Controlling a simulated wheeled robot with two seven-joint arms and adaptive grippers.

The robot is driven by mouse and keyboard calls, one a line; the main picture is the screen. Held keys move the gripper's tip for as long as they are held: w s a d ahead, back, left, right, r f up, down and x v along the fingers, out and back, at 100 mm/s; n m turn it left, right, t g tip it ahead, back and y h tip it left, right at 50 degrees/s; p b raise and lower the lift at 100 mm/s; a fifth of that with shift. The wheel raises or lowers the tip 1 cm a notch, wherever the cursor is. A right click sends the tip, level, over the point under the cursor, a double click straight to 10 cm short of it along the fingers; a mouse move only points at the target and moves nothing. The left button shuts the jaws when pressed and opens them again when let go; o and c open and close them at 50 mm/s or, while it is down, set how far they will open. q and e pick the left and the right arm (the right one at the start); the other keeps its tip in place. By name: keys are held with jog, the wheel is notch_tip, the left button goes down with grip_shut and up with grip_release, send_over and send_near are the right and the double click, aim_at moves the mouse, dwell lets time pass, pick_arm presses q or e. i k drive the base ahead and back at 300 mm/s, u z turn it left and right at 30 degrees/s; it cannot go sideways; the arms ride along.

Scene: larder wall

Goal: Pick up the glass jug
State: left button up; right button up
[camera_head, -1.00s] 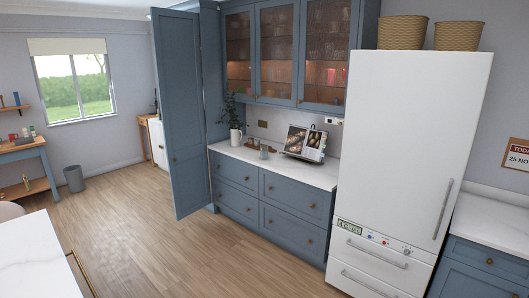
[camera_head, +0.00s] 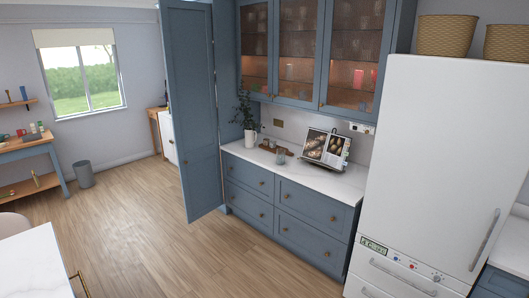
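A small clear glass vessel (camera_head: 281,156), which may be the glass jug, stands on the white counter (camera_head: 310,180) below the glazed wall cabinets. It is small in the picture, so I cannot make out a handle or spout. Other glassware shows dimly behind the cabinet doors (camera_head: 298,40); I cannot tell its kinds. Neither of my grippers is in view.
Beside the vessel are a white pitcher with a plant (camera_head: 250,138), a wooden board (camera_head: 268,147) and an open cookbook on a stand (camera_head: 326,147). A tall blue door (camera_head: 195,120) stands open at left; a white fridge (camera_head: 430,160) is at right. Wooden floor (camera_head: 170,250) is clear.

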aim_at(280, 153)
jog(key=z, duration=0.5)
jog(key=i, duration=2.15)
jog(key=z, duration=0.2)
